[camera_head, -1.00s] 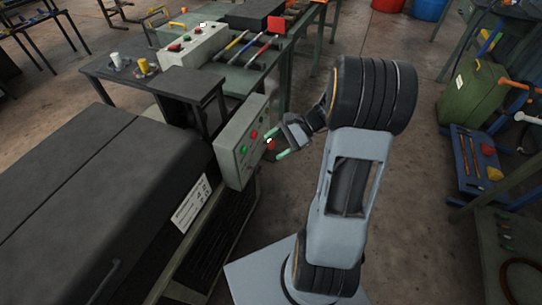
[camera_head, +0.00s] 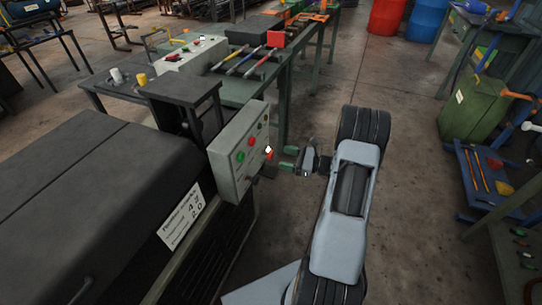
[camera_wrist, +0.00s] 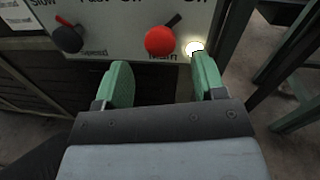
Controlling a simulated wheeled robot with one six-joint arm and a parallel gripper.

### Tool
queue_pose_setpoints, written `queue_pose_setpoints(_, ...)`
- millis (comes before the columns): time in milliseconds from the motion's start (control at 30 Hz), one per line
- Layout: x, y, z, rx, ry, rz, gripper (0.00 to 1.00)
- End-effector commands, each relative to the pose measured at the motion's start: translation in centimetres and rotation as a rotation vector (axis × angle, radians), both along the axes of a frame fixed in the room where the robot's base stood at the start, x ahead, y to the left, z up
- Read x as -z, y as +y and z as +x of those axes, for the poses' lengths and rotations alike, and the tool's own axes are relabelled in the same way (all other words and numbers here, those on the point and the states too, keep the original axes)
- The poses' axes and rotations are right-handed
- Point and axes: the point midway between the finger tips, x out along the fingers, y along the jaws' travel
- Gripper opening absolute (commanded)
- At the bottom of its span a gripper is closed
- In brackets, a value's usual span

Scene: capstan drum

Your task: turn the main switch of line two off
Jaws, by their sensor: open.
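The red knob's dark pointer tilts up and right, towards "On"; the "Off" word is partly cut off. A black knob (camera_wrist: 68,38), labelled "Speed", sits to its left, its pointer up-left. My gripper (camera_head: 289,158) is open and empty, facing the panel. In the wrist view the red knob appears between its green fingertips (camera_wrist: 160,76), apart from them.
A bright white lamp (camera_wrist: 195,47) shines close right of the red knob. A second light box (camera_head: 190,55) with controls stands on the bench behind. Dark table legs (camera_wrist: 290,75) stand right of the panel. Floor (camera_head: 410,190) to my arm's right is clear.

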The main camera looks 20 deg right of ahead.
Motion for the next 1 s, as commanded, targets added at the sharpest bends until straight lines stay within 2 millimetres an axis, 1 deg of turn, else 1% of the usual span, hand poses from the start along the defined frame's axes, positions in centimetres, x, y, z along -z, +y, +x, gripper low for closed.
queue_pose_setpoints(33,0.1,0.9,0.6,-0.004,0.000,0.000,0.64)
queue_pose_setpoints(200,0.0,2.8,2.3,-0.003,0.000,0.000,0.64)
queue_pose_setpoints(400,0.0,4.2,3.6,-0.002,0.000,-0.002,0.64)
queue_pose_setpoints(600,0.0,4.7,4.0,-0.001,-0.001,-0.001,0.64)
queue_pose_setpoints(833,0.0,4.8,4.1,-0.001,0.001,-0.001,0.64)
queue_pose_setpoints(867,0.0,4.8,4.1,-0.001,0.001,-0.001,0.63)
queue_pose_setpoints(1000,0.0,4.8,4.1,-0.001,0.001,-0.001,0.49)
